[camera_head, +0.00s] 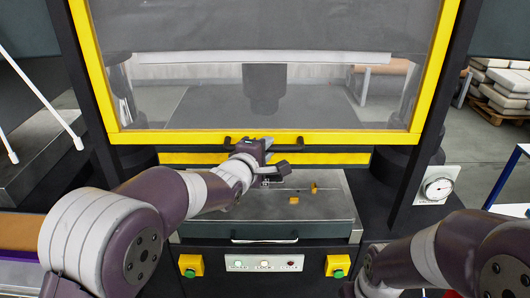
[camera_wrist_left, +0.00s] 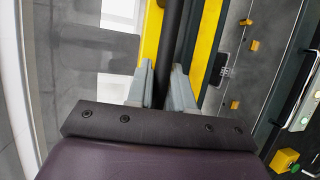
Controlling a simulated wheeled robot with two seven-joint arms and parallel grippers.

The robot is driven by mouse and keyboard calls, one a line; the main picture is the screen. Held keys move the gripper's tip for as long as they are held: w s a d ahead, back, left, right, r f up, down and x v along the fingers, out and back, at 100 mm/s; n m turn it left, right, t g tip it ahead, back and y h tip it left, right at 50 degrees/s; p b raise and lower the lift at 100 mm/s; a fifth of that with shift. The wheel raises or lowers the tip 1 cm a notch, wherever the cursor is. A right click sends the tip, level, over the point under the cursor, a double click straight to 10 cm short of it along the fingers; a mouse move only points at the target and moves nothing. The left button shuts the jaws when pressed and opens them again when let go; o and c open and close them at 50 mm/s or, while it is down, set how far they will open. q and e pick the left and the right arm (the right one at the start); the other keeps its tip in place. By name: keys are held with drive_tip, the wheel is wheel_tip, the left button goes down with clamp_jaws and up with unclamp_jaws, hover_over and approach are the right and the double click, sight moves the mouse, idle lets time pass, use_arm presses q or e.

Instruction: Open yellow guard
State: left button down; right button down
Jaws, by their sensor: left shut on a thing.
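The yellow guard (camera_head: 185,137) is a clear panel in a yellow frame. A black bar handle (camera_head: 298,140) runs along its lower rail. A dark gap separates this rail from a yellow strip (camera_head: 190,158) below. My left gripper (camera_head: 265,146) is at the middle of the handle, partly hiding it. In the left wrist view, my left gripper (camera_wrist_left: 163,78) has its two grey fingers shut around the black handle (camera_wrist_left: 172,40), beside the yellow rail (camera_wrist_left: 152,30). My right arm enters at the lower right, and its fingers are not visible.
A grey metal plate (camera_head: 330,210) with small yellow pieces (camera_head: 293,200) lies below the guard. Two yellow boxes with green buttons (camera_head: 338,265) flank a control panel (camera_head: 264,263). A round gauge (camera_head: 437,188) stands at right. Pallet sacks (camera_head: 505,85) are farther right.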

use_arm(q)
drive_tip(key=shift+r, duration=0.1)
drive_tip(key=c, duration=1.1)
unclamp_jaws()
drive_tip(key=shift+s+a+b, duration=0.1)
drive_tip(key=shift+s+b, duration=0.15)
drive_tip(key=shift+b, duration=0.05)
drive_tip(key=b+v, duration=0.3)
drive_tip(key=v, duration=0.9)
drive_tip(key=shift+b, duration=0.35)
